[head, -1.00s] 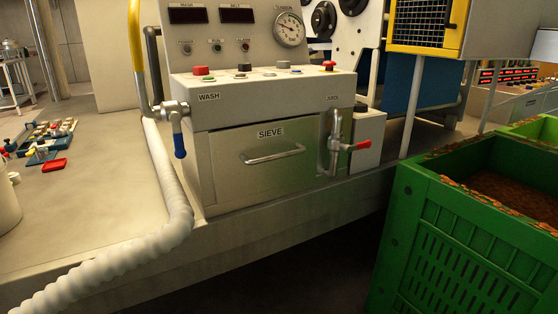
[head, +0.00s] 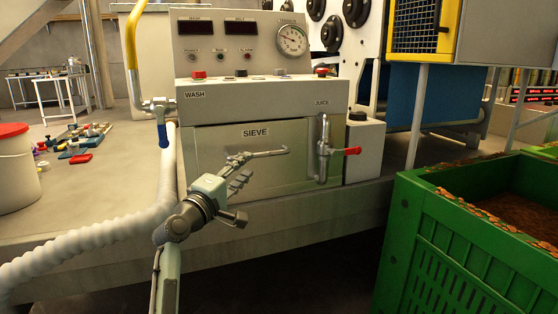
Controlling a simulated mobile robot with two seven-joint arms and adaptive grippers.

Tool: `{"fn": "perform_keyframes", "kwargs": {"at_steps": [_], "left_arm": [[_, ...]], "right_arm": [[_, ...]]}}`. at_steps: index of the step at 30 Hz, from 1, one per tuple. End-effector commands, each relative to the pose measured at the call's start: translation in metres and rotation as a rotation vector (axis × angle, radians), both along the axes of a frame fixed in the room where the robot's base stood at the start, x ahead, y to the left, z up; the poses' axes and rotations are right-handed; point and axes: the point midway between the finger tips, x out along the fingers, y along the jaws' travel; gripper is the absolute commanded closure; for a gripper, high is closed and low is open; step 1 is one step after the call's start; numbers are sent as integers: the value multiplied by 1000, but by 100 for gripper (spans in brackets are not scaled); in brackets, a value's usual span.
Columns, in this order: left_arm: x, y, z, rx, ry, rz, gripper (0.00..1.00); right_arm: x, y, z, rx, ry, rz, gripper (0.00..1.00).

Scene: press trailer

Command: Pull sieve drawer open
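The sieve drawer (head: 215,147) is a flat metal front labelled SIEVE, set flush in the press cabinet; it looks closed. Its bar handle (head: 268,154) runs across the front, and the right part of the bar shows clear. My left gripper (head: 241,166) is in front of the drawer, with its fingers at the left end of the handle and hiding that end. Whether the fingers touch or close around the bar I cannot tell. My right gripper is not in view.
A juice valve with a red lever (head: 350,151) stands right of the drawer. A wash valve with a blue lever (head: 163,135) and a ribbed white hose (head: 100,236) are on the left. A green crate (head: 460,240) stands at the front right. A red-lidded bucket (head: 14,170) is far left.

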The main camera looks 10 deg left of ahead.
Motion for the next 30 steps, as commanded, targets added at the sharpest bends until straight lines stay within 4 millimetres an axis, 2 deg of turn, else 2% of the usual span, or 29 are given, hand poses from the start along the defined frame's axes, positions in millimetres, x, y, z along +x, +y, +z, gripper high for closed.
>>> {"fn": "perform_keyframes", "kwargs": {"at_steps": [12,15,26,30], "left_arm": [[58,-12,8,0,1,-1,68],[67,-14,9,2,1,-1,68],[73,-15,9,3,1,0,68],[73,-15,9,3,1,0,85]], "right_arm": [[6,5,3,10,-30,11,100],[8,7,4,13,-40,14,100],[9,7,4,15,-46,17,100],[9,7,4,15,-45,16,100]]}}
